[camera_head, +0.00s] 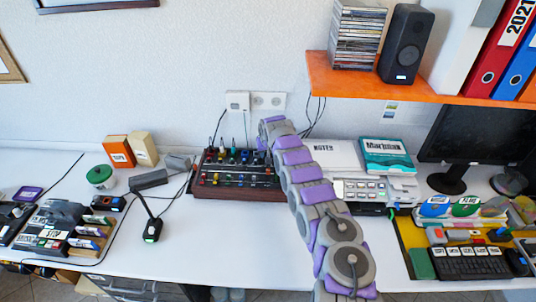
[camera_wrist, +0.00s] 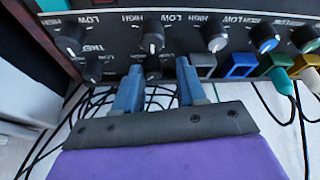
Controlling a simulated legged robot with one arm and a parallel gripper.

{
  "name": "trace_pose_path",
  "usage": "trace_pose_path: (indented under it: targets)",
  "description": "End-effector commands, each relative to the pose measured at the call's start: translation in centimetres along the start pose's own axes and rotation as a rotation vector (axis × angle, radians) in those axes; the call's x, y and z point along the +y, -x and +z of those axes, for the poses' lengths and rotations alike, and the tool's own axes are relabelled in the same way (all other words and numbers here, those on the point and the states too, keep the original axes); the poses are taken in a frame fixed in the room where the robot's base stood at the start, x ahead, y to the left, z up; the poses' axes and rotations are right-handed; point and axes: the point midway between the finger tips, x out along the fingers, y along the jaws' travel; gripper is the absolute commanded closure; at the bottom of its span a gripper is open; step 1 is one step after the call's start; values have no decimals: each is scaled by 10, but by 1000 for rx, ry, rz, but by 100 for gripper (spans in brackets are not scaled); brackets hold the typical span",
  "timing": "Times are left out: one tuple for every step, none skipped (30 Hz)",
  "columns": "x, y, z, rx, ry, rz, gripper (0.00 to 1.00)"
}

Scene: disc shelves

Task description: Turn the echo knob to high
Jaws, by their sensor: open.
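The mixer-like device with knobs (camera_head: 237,188) stands on the white desk in the head view. In the wrist view its dark panel (camera_wrist: 185,22) fills the top. Black knobs with white pointers show there: one at left (camera_wrist: 70,42), one in the middle (camera_wrist: 152,40) and one to its right (camera_wrist: 214,38). HIGH and LOW labels are printed around them.
Blue knobs (camera_wrist: 264,40) and coloured plugs (camera_wrist: 280,78) with cables lie at the right of the panel. Dark cables (camera_wrist: 85,110) run below. In the head view a keyed machine (camera_head: 375,190) stands right of my arm, and a microphone (camera_head: 152,228) stands left of the device.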

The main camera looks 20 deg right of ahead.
Motion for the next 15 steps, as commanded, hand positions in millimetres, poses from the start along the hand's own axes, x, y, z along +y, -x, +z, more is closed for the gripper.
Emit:
trace_pose_path:
  targets:
    - [-3, -5, 4, -7, 1, -10, 68]
    - [-2, -6, 4, -8, 0, -11, 68]
    - [-2, -6, 4, -9, 0, -12, 68]
    - [-1, -7, 4, -9, -1, -12, 68]
    - [-1, -6, 4, -9, -1, -13, 68]
    - [0, -6, 4, -9, -2, -12, 68]
    - [0, -6, 4, -9, -2, -12, 68]
    - [0, -6, 4, -9, -2, -12, 68]
    - [0, -5, 4, -8, -2, -10, 68]
    - [0, -5, 3, -8, -1, -9, 75]
    - [1, -5, 3, -7, -1, -8, 77]
    - [1, -5, 3, -7, -2, -7, 81]
    - [1, -5, 3, -7, -2, -7, 84]
    - [1, -4, 3, -6, -2, -6, 87]
    - [1, -4, 3, -6, -2, -5, 91]
